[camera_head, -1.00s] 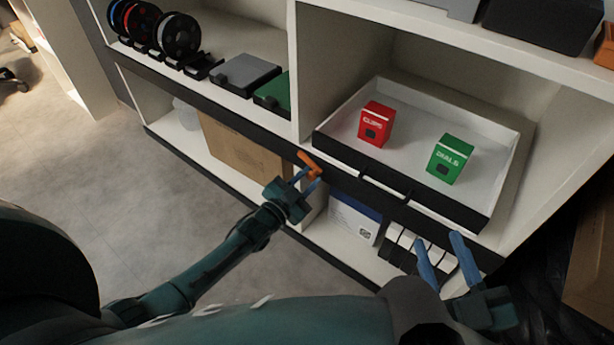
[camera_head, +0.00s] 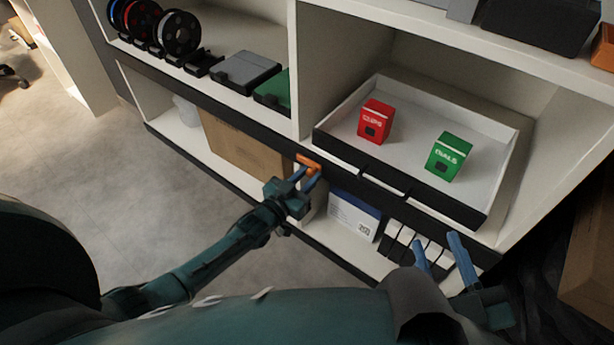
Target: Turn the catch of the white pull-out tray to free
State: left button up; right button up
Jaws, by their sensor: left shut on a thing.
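The white pull-out tray (camera_head: 497,137) with a black front sits in the right bay of the shelf. A red box (camera_head: 375,121) and a green box (camera_head: 448,157) stand in it. The orange catch (camera_head: 308,161) is on the dark shelf edge, just left of the tray's front corner. My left gripper (camera_head: 306,178) is at the catch with its blue fingers shut on it, partly covering it. My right gripper (camera_head: 440,252) is open and empty, below the tray's front at the lower right.
Spools (camera_head: 178,32), a grey case (camera_head: 246,70) and a green case (camera_head: 273,91) stand on the left shelf. A cardboard carton (camera_head: 243,145), a white-and-blue box (camera_head: 353,214) and several white items (camera_head: 403,241) are on the lower shelf. The floor at left is clear.

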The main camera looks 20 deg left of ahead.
jog(key=shift+r, duration=0.1)
pick_arm(q)
jog(key=o, duration=1)
pick_arm(e)
jog(key=shift+r, duration=0.1)
pick_arm(q)
jog(key=shift+s, duration=0.25)
jog(key=p+v, duration=0.4)
jog(key=v, duration=0.8)
jog(key=shift+s+a, duration=0.2)
jog(key=shift+s, duration=0.15)
pick_arm(e)
jog(key=shift+w+d+f+m+g+h, duration=0.1)
jog(key=shift+d+m+g+h, duration=0.35)
jog(key=shift+h, duration=0.1)
jog(key=shift+w+d+f+m+g+h, duration=0.1)
jog(key=shift+d+m+g+h, duration=0.25)
jog(key=shift+g+h, duration=0.15)
